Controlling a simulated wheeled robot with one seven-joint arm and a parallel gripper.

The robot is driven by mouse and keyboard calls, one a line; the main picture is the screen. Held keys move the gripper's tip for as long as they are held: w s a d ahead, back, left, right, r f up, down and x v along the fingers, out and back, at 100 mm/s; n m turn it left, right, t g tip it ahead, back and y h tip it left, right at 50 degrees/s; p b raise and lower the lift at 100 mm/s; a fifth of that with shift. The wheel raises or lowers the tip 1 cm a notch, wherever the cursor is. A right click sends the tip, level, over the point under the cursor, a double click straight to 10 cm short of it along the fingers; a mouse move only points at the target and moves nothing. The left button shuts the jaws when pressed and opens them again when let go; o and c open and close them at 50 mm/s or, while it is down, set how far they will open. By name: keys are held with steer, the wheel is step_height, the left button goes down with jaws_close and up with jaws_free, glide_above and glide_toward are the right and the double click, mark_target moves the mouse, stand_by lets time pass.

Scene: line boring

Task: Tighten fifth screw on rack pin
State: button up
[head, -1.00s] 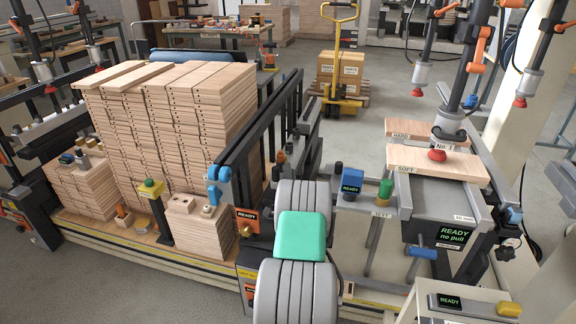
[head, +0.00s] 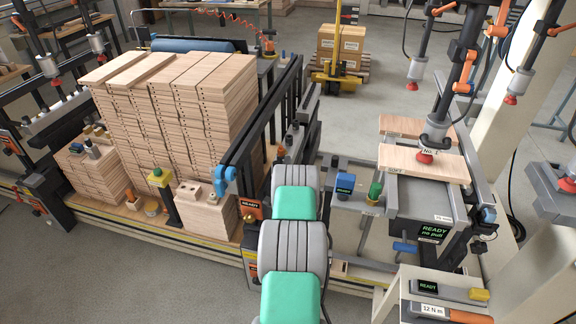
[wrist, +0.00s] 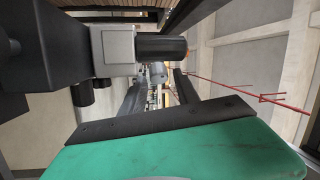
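No rack pin or screw can be made out in either view. In the head view, a grey tool with an orange handle marked "12 N m" (head: 455,316) lies at the bottom right. My gripper is not distinguishable in the head view, where my grey and green arm links show. In the wrist view two dark fingers of my gripper (wrist: 160,92) stand apart, with only distant background between them. A grey block with a black cylinder (wrist: 112,52) is close by at the upper left of that view.
Stacked boards (head: 165,115) fill the left rack, beside a dark rail (head: 265,120). At right, boards labelled SOFT (head: 420,164) lie under a red-tipped spindle (head: 437,125). A READY display (head: 432,232) and grey box (head: 445,289) stand near it.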

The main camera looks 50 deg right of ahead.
steer(key=shift+o, duration=0.4)
steer(key=s+b, duration=0.1)
steer(key=b, duration=0.2)
steer(key=s+a+b, duration=0.1)
steer(key=b, duration=0.3)
steer(key=shift+s+a+b, duration=0.1)
steer(key=shift+s+b, duration=0.2)
steer(key=shift+s, duration=0.1)
